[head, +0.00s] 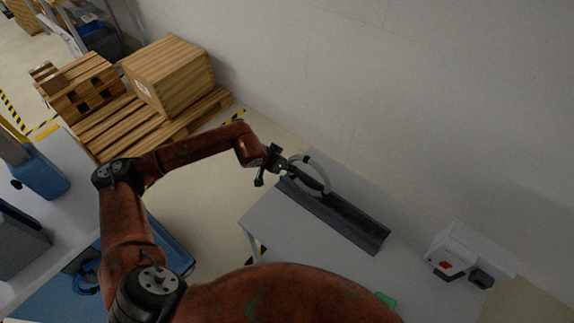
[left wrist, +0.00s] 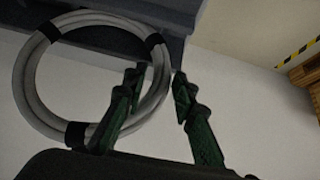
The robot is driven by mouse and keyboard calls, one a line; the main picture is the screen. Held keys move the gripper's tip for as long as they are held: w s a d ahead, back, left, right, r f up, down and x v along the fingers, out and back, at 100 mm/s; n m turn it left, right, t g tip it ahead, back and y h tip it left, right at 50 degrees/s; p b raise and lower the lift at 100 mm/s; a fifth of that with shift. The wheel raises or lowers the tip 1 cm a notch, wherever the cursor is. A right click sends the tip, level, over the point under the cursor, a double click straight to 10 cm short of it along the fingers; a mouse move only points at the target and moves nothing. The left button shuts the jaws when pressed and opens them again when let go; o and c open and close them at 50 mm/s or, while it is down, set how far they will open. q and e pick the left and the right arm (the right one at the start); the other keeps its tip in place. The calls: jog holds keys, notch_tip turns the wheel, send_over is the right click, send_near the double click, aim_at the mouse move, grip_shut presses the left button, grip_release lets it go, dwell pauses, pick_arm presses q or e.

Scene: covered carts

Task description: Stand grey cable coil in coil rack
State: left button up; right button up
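The grey cable coil (head: 325,168) is a ring with black ties. In the head view it stands tilted at the far left end of the dark coil rack (head: 350,222), a long trough on a grey table. In the left wrist view the coil (left wrist: 28,85) overlaps the dark rack (left wrist: 178,42) at the top; whether it rests in the trough is unclear. My left gripper (head: 282,172) is at the coil. In the left wrist view its green fingers (left wrist: 158,78) straddle the coil's right side, with a small gap showing. My right gripper is out of view.
The grey table (head: 262,222) holds a white device (head: 465,252) with a red button at right and a green item (head: 386,299) near the front. A wall stands behind. Wooden crates (head: 170,75) on a pallet are at back left; another worktop (head: 60,200) is at left.

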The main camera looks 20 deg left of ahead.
pick_arm(q)
jog(key=o, duration=0.4)
jog(key=shift+s, duration=0.1)
jog(key=v, duration=1.2)
dwell(0.4)
